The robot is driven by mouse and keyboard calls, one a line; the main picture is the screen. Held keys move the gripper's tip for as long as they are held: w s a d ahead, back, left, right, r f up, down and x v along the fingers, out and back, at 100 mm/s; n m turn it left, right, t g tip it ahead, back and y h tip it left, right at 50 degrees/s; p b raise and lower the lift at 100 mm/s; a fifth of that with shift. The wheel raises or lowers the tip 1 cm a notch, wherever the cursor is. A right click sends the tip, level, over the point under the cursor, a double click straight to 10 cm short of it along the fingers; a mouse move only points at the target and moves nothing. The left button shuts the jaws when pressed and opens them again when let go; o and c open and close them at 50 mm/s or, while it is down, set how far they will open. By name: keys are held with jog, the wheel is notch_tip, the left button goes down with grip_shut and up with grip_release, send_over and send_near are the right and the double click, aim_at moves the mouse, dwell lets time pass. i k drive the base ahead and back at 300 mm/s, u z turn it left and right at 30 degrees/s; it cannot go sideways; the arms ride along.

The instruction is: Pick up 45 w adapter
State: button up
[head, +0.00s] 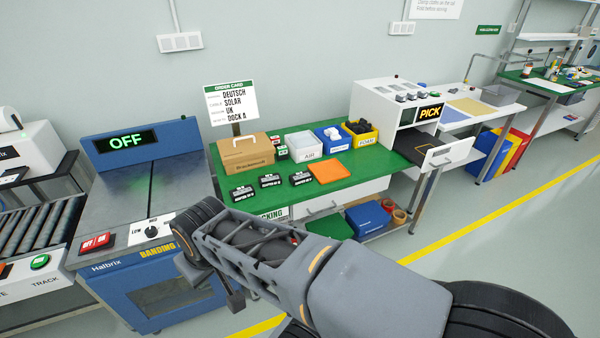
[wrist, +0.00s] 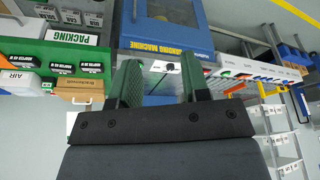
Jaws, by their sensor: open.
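Three black adapters with small white labels stand in a row on the green packing bench in the head view: a left one (head: 242,192), a middle one (head: 270,182) and a right one (head: 300,179). Their wattages are too small to read surely, so I cannot tell which is the 45 W adapter. The wrist view shows black adapters (wrist: 90,67) at the left, upside down. My gripper (wrist: 163,75) is open and empty, its two green-padded fingers apart in front of the banding machine. It is away from the adapters.
The banding machine (head: 150,210) stands to the left. A white PICK cabinet (head: 385,97) stands right.

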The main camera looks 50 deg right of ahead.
aim_at(298, 178)
jog(key=z, duration=0.8)
jog(key=i, duration=1.05)
jog(key=z, duration=0.9)
